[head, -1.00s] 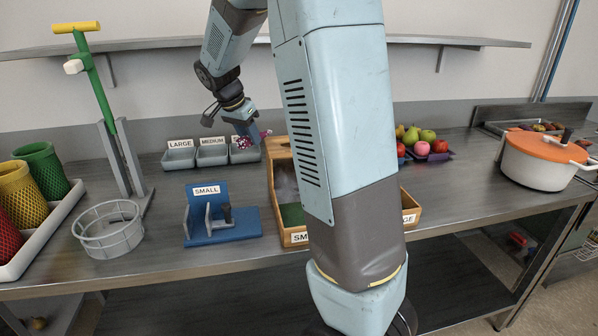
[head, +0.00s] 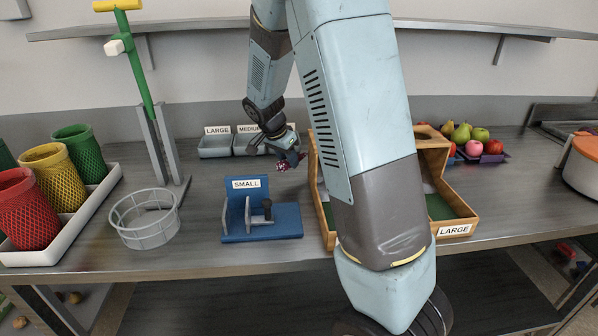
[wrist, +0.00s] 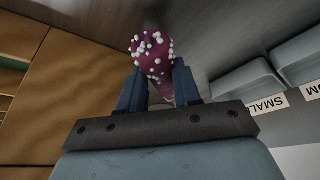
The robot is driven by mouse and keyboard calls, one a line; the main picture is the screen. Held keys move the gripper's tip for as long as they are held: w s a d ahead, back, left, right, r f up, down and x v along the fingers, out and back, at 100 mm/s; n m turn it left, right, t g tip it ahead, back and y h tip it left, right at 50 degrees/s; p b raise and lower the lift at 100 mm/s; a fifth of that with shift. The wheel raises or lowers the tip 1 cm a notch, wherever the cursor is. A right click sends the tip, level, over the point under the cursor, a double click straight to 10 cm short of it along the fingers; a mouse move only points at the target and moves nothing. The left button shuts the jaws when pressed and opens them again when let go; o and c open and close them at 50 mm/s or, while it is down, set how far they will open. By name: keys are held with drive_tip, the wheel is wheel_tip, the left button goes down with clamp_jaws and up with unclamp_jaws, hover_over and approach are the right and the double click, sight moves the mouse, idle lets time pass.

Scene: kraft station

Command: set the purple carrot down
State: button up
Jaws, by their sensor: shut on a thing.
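The purple carrot, dotted with white bumps, shows in the wrist view (wrist: 152,55) between the two blue fingers of my gripper (wrist: 159,84). Its far end points away from the camera. In the head view my gripper (head: 291,157) is shut on the carrot (head: 281,166) low over the worktop, left of the wooden sorting box. It is in front of the grey bins. Whether the carrot touches the worktop is unclear.
Grey bins (head: 214,147) labelled LARGE and MEDIUM stand behind. A blue SMALL gauge (head: 262,231) is in front. The wooden box (head: 447,187) is close on the right. A wire basket (head: 147,222) stands left. Bare worktop (head: 210,180) lies between.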

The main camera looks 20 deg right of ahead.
sight(288, 181)
drive_tip(key=shift+a+f, duration=0.15)
drive_tip(key=shift+f, duration=2.2)
drive_tip(key=shift+f, duration=0.1)
drive_tip(key=o, duration=1.1)
drive_tip(key=shift+c, duration=0.2)
